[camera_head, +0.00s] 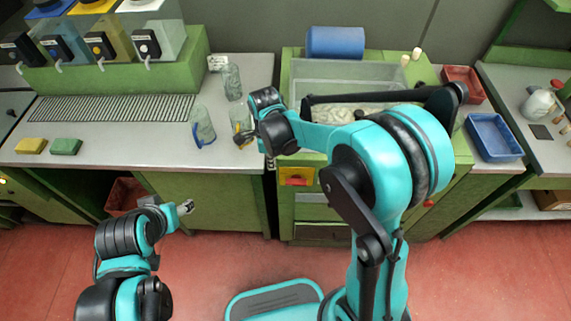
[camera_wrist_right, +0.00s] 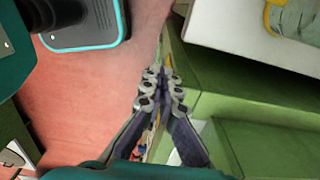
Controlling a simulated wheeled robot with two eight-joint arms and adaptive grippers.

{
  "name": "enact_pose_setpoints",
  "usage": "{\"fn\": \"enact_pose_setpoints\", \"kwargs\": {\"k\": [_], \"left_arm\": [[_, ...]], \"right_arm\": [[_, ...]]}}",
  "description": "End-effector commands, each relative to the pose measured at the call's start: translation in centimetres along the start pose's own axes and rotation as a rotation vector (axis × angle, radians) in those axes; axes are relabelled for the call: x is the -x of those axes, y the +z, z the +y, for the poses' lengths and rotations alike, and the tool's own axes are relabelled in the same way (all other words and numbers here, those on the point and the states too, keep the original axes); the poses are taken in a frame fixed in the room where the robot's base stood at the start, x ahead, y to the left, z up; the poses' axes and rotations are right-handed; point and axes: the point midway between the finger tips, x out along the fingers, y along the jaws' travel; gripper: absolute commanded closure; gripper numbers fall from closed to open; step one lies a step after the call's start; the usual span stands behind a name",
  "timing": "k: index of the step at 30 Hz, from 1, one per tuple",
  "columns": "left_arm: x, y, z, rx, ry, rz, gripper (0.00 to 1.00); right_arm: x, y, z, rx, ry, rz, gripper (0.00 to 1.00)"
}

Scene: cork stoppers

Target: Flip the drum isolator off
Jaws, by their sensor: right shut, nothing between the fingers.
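The drum isolator (camera_head: 297,177) appears to be the red handle on a yellow plate on the front of the green drum machine (camera_head: 325,215), below its trough. The handle looks roughly horizontal, but it is small here. My right gripper (camera_head: 241,138) is left of and above the isolator, near the counter's front edge, apart from it. In the wrist view the right gripper (camera_wrist_right: 160,76) is shut with its fingertips together and nothing between them. I cannot make out the isolator clearly in that view. My left gripper (camera_head: 187,207) is low at the left, away from the machine, its fingers too small to read.
Clear glasses (camera_head: 203,125) stand on the left counter (camera_head: 100,150) near my right gripper. A blue roll (camera_head: 335,42) lies behind the trough. A blue tray (camera_head: 493,137) and red tray (camera_head: 464,84) sit to the right.

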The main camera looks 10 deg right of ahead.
Motion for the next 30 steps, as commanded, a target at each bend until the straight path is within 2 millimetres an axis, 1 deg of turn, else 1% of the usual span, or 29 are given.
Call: {"fn": "enact_pose_setpoints", "kwargs": {"k": [1, 3, 6, 9, 26, 29, 30], "left_arm": [[0.3, -0.2, 0.0, 0.000, 0.000, 0.000, 0.43], [0.4, -0.3, 0.0, 0.000, 0.000, 0.000, 0.43], [0.6, -0.4, 0.0, 0.000, 0.000, 0.000, 0.43], [0.6, -0.4, 0.0, 0.000, 0.000, 0.000, 0.43], [0.6, -0.4, 0.0, 0.000, 0.000, 0.000, 0.43], [0.6, -0.4, 0.0, 0.000, 0.000, 0.000, 0.43], [0.6, -0.4, 0.0, 0.000, 0.000, 0.000, 0.43]], "right_arm": [[0.4, 1.0, 0.1, 0.004, 0.000, 0.000, 1.00], [0.6, 2.0, 0.1, 0.003, 0.000, 0.000, 1.00], [0.9, 3.0, 0.1, 0.002, 0.000, 0.000, 1.00], [1.0, 3.5, 0.1, 0.001, 0.000, 0.000, 1.00], [1.0, 3.6, 0.1, 0.000, 0.000, 0.000, 1.00], [1.4, 3.3, 0.2, 0.026, -0.008, -0.005, 1.00], [1.8, 2.9, 0.3, 0.055, -0.017, -0.011, 1.00]]}}
